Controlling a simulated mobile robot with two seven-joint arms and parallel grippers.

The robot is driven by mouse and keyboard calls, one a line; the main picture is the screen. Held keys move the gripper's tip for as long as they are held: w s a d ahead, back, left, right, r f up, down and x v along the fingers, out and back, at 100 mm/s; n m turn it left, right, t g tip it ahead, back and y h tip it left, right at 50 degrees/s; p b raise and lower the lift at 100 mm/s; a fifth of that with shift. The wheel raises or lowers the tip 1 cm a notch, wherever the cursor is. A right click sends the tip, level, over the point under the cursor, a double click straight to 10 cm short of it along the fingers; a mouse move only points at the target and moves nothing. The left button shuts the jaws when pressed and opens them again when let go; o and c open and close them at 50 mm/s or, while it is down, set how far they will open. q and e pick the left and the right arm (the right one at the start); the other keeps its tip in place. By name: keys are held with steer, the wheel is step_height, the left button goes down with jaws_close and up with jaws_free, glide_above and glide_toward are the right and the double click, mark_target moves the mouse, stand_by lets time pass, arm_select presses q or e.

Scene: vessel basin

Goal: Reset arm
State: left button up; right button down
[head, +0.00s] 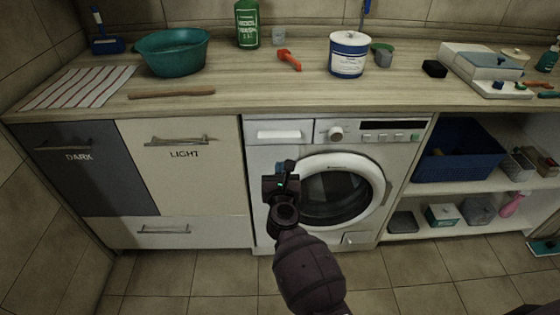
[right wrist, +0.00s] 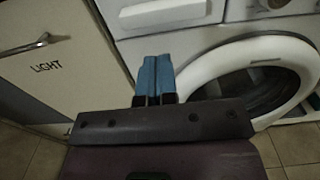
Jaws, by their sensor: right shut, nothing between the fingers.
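My right gripper (head: 285,167) is in front of the washing machine (head: 270,190), over the left edge of its round door (head: 378,180) in the head view. Its blue fingers are together with nothing between them, as the right wrist view (right wrist: 155,78) shows. The washing machine door is closed. My right arm comes up from the bottom of the head view and hides a little of the machine's lower front. My left gripper is not in view.
The wooden counter (head: 270,92) holds a teal basin (head: 172,55), a green bottle (head: 247,25), a white tub (head: 348,58) and an orange tool (head: 289,60). Drawers labelled DARK (head: 75,170) and LIGHT (head: 180,180) are shut at left. Shelves with a blue bin (head: 458,160) stand right.

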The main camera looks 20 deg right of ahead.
steer(key=shift+s+a, duration=0.1)
steer(key=shift+s, duration=0.15)
steer(key=a+r+n+t+y, duration=0.1)
steer(key=a+r+n+y, duration=0.15)
steer(key=n, duration=0.65)
steer(key=a+r+n+t+y, duration=0.1)
steer(key=r+n+y, duration=0.2)
steer(key=n, duration=0.5)
steer(key=s+d+f+n+g+p, duration=0.1)
steer(key=s+d+f+n+g, duration=0.1)
steer(key=s+d+f+n, duration=0.2)
steer(key=s+d+f+n+g+p, duration=0.1)
steer(key=s+d+f+n+g, duration=0.2)
steer(key=s+n, duration=0.8)
steer(key=s+d+f+n+g+p, duration=0.1)
steer(key=s+d+f+n+g, duration=0.2)
steer(key=s, duration=1.7)
step_height(320, 180, down, 4)
steer(key=d+n, duration=0.2)
steer(key=n, duration=0.3)
steer(key=shift+s+d, duration=0.35)
steer(key=shift+s, duration=0.05)
steer(key=shift+f+h, duration=0.1)
steer(key=shift+h, duration=0.15)
steer(key=c, duration=1.8)
jaws_free()
